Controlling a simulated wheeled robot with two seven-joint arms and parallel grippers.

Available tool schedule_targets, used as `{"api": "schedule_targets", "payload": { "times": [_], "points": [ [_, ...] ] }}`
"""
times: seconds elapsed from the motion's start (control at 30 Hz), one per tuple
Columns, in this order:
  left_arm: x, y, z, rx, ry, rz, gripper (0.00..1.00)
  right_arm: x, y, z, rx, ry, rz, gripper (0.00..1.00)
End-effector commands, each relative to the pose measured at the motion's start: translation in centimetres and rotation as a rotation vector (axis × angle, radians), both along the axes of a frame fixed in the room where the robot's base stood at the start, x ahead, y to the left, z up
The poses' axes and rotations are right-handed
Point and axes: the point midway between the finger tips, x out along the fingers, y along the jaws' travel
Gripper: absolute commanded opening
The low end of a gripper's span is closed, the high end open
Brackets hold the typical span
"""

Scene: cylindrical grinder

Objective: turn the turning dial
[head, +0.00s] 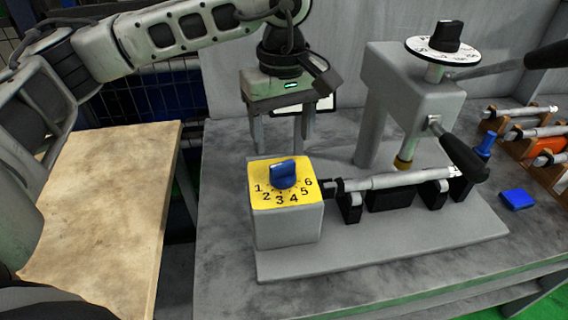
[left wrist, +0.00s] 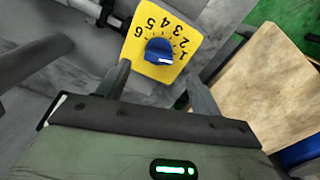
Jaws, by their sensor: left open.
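The turning dial is a blue knob (head: 284,173) on a yellow plate (head: 262,197) numbered 1 to 6, on top of a grey box. The blue knob (left wrist: 159,51) and the yellow plate (left wrist: 136,48) also show in the left wrist view, just beyond the fingertips. My left gripper (head: 281,146) points down, open and empty, above and slightly behind the knob. In the left wrist view, my left gripper (left wrist: 157,72) has its two fingers apart, one toward each side of the knob, with no contact visible. My right gripper is not in view.
Right of the dial box, a metal shaft (head: 388,180) lies on black supports. Behind it stands a grey machine column (head: 405,85) with black handles and a black-and-white dial (head: 443,45) on top. A wooden table (head: 95,205) is at left. A blue block (head: 516,199) lies at right.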

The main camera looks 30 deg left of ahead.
Motion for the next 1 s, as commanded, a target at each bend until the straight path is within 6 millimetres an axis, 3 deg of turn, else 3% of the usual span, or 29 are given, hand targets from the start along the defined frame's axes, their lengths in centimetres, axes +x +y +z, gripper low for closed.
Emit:
{"api": "schedule_targets", "payload": {
  "times": [0.2,0.4,0.83,1.0],
  "points": [
    [-0.1,0.0,-4.5,0.001,0.004,0.0,0.65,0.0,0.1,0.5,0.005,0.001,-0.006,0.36],
    [0.0,0.0,-7.2,-0.001,0.002,0.001,0.65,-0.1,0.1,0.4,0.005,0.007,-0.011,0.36],
    [0.0,0.0,-8.2,-0.001,0.0,0.001,0.65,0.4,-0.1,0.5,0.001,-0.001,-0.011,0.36],
    [0.0,0.0,-8.2,-0.001,0.0,0.001,0.22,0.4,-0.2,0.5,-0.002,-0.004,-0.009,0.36]
  ]
}}
